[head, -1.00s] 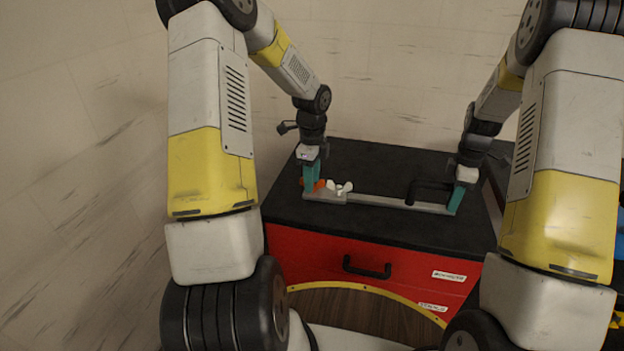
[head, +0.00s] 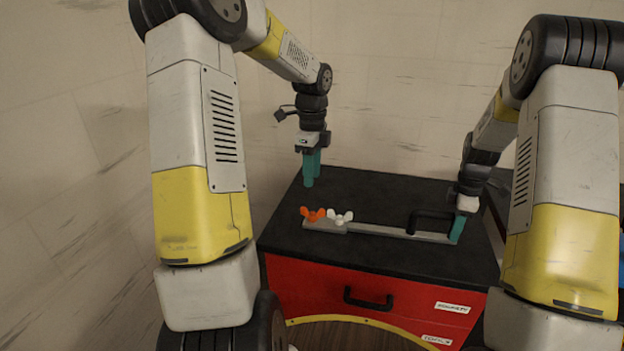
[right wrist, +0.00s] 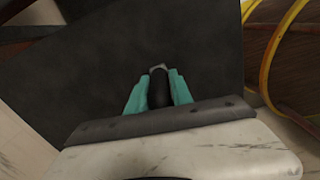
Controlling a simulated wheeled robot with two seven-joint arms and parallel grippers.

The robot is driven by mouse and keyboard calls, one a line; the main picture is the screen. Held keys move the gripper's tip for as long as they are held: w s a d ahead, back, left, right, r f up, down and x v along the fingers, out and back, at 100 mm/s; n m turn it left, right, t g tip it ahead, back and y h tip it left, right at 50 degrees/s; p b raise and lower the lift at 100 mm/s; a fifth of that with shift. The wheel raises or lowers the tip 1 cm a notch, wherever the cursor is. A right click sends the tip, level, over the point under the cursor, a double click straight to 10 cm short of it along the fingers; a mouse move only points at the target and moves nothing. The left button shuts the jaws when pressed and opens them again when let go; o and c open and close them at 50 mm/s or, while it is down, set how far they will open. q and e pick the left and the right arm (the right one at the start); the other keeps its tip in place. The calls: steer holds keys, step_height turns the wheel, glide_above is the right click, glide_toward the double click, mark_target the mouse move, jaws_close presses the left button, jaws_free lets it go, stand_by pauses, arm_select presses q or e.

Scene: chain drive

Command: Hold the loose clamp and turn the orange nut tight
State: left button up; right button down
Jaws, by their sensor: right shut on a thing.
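The clamp (head: 385,231) is a flat grey bar with a black handle (head: 432,217) near its right end. It lies across the black cabinet top. The orange wing nut (head: 314,216) sits at the bar's left end, with a white wing nut (head: 340,217) just to its right. My right gripper (head: 460,228) is shut on the clamp's right end; in the right wrist view its teal fingers (right wrist: 158,90) flank a black part with a grey tip. My left gripper (head: 309,184) hangs above and behind the orange nut, clear of it. The gap between its fingers is unclear.
The clamp rests on a red cabinet (head: 320,283) with a black top (head: 370,190) and a black drawer handle (head: 368,298). The top is bare behind the bar. A curved yellow edge (head: 370,320) lies in front of the cabinet.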

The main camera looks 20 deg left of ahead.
steer(key=c, duration=1.1)
jaws_free()
steer(key=shift+o, duration=0.2)
